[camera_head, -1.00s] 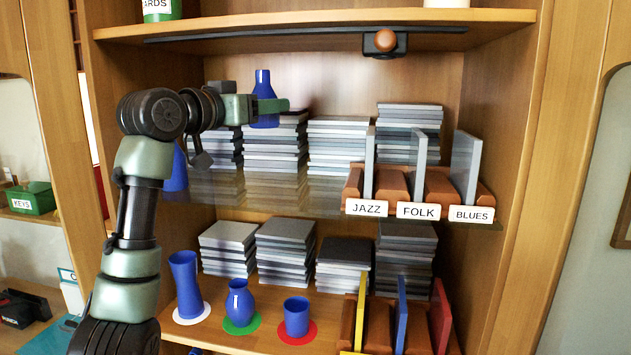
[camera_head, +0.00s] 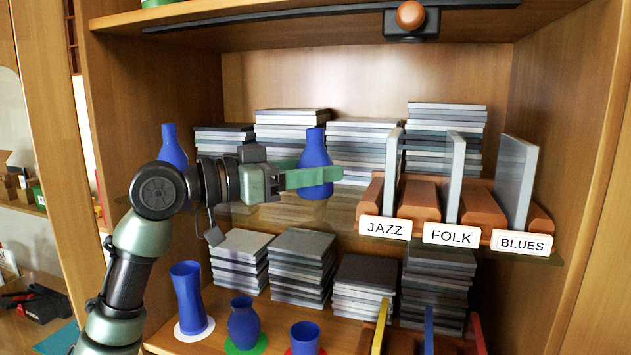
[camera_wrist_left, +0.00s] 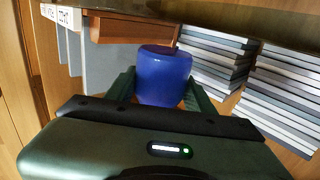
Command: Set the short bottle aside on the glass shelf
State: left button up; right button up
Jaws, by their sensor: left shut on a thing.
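A short blue bottle (camera_head: 315,150) with a narrow neck stands upright in my left gripper (camera_head: 318,178). The green fingers are shut around its body. The left wrist view shows the blue bottle (camera_wrist_left: 164,75) between the two fingers (camera_wrist_left: 163,90). The bottle is over the glass shelf (camera_head: 335,212), in front of the grey stacks. I cannot tell whether its base touches the glass. A second blue bottle (camera_head: 171,148) stands farther left, its lower part hidden behind my arm. My right gripper is not in view.
Grey stacks (camera_head: 362,150) line the back of the glass shelf. To the right is a brown rack (camera_head: 418,198) with upright grey panels, labelled JAZZ, FOLK and BLUES. Blue vessels (camera_head: 187,295) stand on coloured discs below. A rail with a knob (camera_head: 410,15) runs above.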

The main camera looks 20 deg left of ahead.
aim_at(315, 188)
pick_arm(q)
notch_tip(315, 188, down, 2)
jog(key=shift+w+f, duration=0.1)
jog(key=shift+f, duration=0.15)
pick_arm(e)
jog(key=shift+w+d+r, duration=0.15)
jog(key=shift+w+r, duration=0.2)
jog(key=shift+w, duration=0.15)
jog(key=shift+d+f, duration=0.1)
pick_arm(q)
jog(key=shift+f, duration=0.25)
jog(key=o, duration=1.6)
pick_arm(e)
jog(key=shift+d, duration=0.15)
pick_arm(q)
jog(key=shift+r, duration=0.15)
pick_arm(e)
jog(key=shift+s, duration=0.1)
